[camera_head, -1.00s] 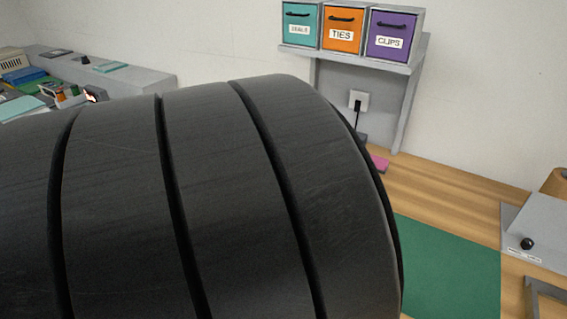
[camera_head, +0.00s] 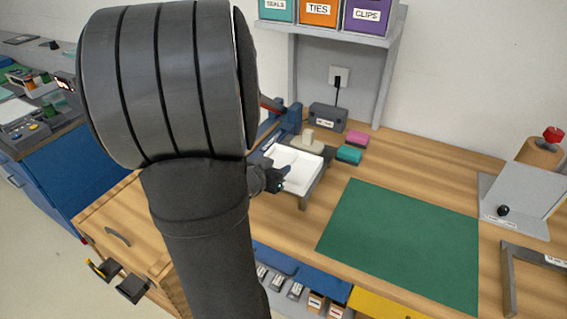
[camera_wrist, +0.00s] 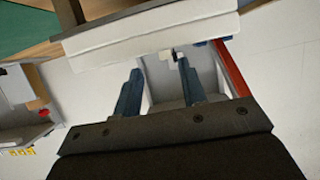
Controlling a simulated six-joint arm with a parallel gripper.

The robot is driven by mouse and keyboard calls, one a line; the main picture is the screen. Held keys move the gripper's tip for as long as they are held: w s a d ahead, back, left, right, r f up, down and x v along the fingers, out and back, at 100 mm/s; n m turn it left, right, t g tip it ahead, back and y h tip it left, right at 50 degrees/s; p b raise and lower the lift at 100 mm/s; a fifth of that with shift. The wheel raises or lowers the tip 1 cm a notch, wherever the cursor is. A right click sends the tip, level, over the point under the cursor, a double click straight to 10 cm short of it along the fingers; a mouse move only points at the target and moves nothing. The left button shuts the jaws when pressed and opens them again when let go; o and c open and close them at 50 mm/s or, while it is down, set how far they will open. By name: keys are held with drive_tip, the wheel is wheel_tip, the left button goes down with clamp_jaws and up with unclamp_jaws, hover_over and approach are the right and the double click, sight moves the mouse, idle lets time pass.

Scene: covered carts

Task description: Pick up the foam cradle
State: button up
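A white, shallow, tray-like piece (camera_head: 310,174), which I take to be the foam cradle, sits on a grey stand (camera_head: 312,187) on the wooden bench. In the wrist view a white slab (camera_wrist: 150,38) with a dark edge lies beyond the fingertips and looks like the same piece. My gripper (camera_head: 285,170) is at the near left side of the white piece. In the wrist view my gripper (camera_wrist: 159,66) has two blue fingers apart with nothing clearly between them. I cannot tell whether they touch the white piece. My arm hides part of the bench.
A green mat (camera_head: 400,235) lies to the right. Pink (camera_head: 357,138) and teal (camera_head: 348,155) blocks and a dark grey box (camera_head: 327,117) stand behind the stand. A shelf (camera_head: 330,35) holds labelled bins. A grey angled fixture (camera_head: 515,205) stands far right.

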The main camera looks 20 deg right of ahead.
drive_tip(key=shift+s+f+x, duration=0.1)
drive_tip(key=shift+x, duration=1.3)
drive_tip(key=shift+s+f+x, duration=0.15)
drive_tip(key=shift+x, duration=1.25)
drive_tip(key=shift+d, duration=0.1)
clamp_jaws()
